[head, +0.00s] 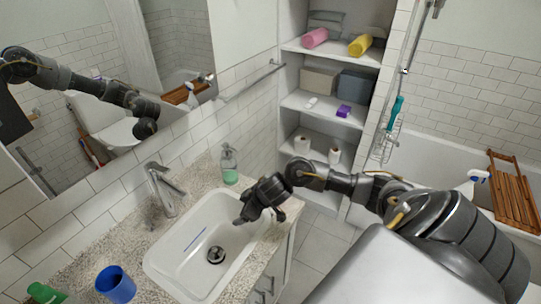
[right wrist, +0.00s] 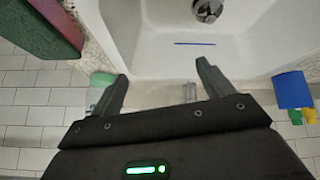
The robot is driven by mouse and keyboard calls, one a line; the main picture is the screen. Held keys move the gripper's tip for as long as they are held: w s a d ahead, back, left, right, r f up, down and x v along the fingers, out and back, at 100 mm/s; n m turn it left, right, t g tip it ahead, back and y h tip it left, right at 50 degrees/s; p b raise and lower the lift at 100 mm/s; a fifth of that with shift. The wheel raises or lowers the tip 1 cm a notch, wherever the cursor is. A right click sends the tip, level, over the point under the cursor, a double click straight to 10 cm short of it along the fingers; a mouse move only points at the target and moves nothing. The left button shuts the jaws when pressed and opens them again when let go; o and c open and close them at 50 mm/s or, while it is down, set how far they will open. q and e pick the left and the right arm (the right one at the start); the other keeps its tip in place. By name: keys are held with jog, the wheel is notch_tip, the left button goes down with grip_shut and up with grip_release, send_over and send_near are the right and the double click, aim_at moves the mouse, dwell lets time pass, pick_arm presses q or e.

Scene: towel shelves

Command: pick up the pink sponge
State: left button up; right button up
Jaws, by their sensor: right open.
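My right gripper (head: 245,218) is over the right part of the sink in the head view. In the right wrist view its jaws (right wrist: 158,88) are apart, with nothing between them. A block with a dark green face and a dull red face (right wrist: 62,28) is at the upper left of the right wrist view, left of the fingers and apart from them. It may be the pink sponge, but I cannot be sure. I cannot make it out in the head view, where my arm covers part of the counter. My left gripper is not directly in view.
The white sink (head: 165,262) has a drain and a thin blue stick inside. A faucet (head: 163,190), a soap bottle (head: 229,165) and a blue cup (head: 116,284) stand around it. Shelves behind hold a pink rolled towel (head: 314,38) and a yellow one (head: 360,45). The mirror reflects an arm.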

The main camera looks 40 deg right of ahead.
jog(key=d+r+m, duration=0.1)
jog(key=d, duration=0.3)
jog(key=d+r+m+g, duration=0.1)
jog(key=d+r, duration=0.1)
jog(key=d, duration=0.2)
jog(key=d+r+g+h, duration=0.1)
jog(key=d+r, duration=0.1)
jog(key=d, duration=0.3)
jog(key=shift+d+r+m, duration=0.1)
jog(key=shift+r+m, duration=0.05)
jog(key=shift+m, duration=0.25)
jog(key=shift+g, duration=0.3)
jog(key=x, duration=0.5)
jog(key=shift+d, duration=0.4)
jog(key=p+x, duration=0.1)
jog(key=x, duration=0.4)
jog(key=shift+s+d, duration=0.1)
jog(key=shift+s, duration=0.1)
jog(key=shift+w+f, duration=0.2)
jog(key=shift+f, duration=0.1)
jog(key=c, duration=1)
jog(key=shift+c, duration=0.2)
